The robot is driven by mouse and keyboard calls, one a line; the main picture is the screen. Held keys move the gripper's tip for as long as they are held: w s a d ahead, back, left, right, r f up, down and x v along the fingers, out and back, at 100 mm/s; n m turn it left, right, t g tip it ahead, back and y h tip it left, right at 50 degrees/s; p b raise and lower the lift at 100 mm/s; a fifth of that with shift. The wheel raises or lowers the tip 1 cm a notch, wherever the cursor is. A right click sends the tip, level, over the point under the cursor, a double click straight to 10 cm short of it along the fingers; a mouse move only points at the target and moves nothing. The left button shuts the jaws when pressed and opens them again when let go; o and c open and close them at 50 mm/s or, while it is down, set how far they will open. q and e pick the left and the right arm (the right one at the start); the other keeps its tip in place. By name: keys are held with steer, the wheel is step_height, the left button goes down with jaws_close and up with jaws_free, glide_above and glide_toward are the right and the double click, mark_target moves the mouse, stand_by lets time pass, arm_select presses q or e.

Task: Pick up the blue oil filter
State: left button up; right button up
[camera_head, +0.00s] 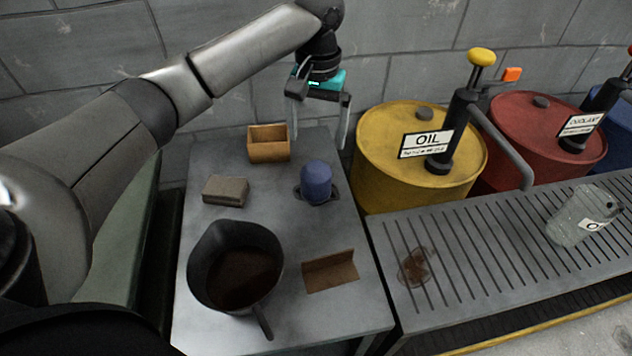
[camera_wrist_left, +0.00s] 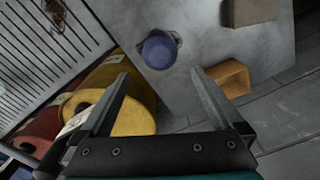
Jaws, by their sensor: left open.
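The blue oil filter (camera_head: 316,181) stands upright on a small dark holder on the grey table (camera_head: 290,325), right of the table's middle in the head view. It also shows in the left wrist view (camera_wrist_left: 159,50), seen from above, ahead of the fingertips. My left gripper (camera_head: 318,128) is open and empty. It hangs above the far end of the table, above and behind the filter, with clear space between them. In the left wrist view its two fingers (camera_wrist_left: 159,72) are spread wide, with nothing between them. My right gripper is not in view.
A wooden box (camera_head: 268,150) stands at the table's far edge, left of the filter. A grey-brown block (camera_head: 226,190), a dark jug (camera_head: 204,262) and a brown angled piece (camera_head: 330,271) share the table. A yellow oil drum (camera_head: 375,150) with a pump stands to the right, beside a slatted bench (camera_head: 480,260).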

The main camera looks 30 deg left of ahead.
mark_target(316, 166)
arm_select(q)
step_height(316, 166, down, 4)
steer(key=shift+s+f+b, duration=0.1)
steer(key=shift+f+b, duration=0.05)
steer(key=shift+b, duration=0.5)
step_height(316, 166, down, 2)
steer(key=shift+f+b, duration=0.1)
steer(key=shift+b, duration=0.3)
steer(key=shift+f+b, duration=0.4)
steer(key=shift+f, duration=0.6)
steer(key=shift+f+b, duration=0.4)
steer(key=shift+f, duration=0.55)
step_height(316, 166, down, 2)
steer(key=shift+a+f+b, duration=0.1)
steer(key=shift+b, duration=0.4)
steer(key=shift+f, duration=0.5)
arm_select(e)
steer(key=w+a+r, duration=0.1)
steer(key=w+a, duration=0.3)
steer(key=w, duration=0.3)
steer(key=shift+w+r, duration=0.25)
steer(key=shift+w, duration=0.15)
arm_select(q)
steer(key=c, duration=1.5)
steer(key=shift+r, duration=0.1)
steer(key=shift+c, duration=0.3)
